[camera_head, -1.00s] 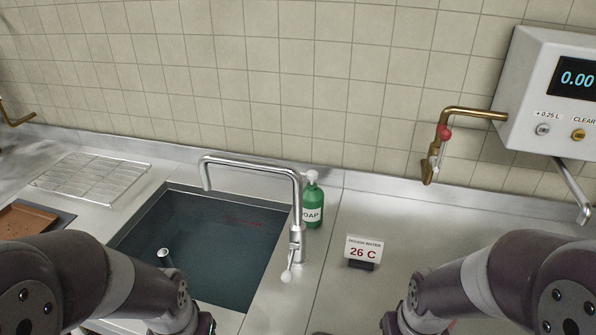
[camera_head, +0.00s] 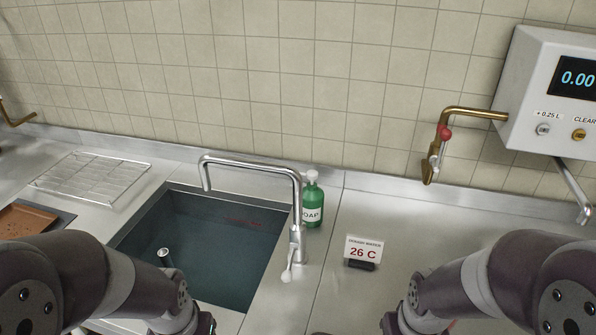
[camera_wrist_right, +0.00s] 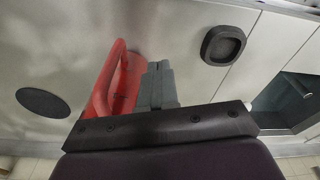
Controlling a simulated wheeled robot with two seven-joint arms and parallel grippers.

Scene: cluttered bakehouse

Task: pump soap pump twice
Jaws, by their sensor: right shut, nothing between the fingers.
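The soap pump is a green bottle (camera_head: 314,208) with a white pump head and a white label, standing upright behind the counter's front area, just right of the sink tap. The tap hides part of its left side. My right gripper (camera_wrist_right: 157,78) shows in the right wrist view, with its grey fingers shut and empty above the metal counter. The bottle is not visible in that view. In the head view only my arms show at the lower left and lower right. My left gripper is out of view.
A chrome tap (camera_head: 297,215) rises beside the sink (camera_head: 215,250). A "26 C" sign (camera_head: 363,250) stands right of the bottle. A brass tap (camera_head: 436,150) hangs farther right. In the wrist view, a red handle-shaped thing (camera_wrist_right: 104,92) lies left of the fingers and a black block (camera_wrist_right: 223,45) right.

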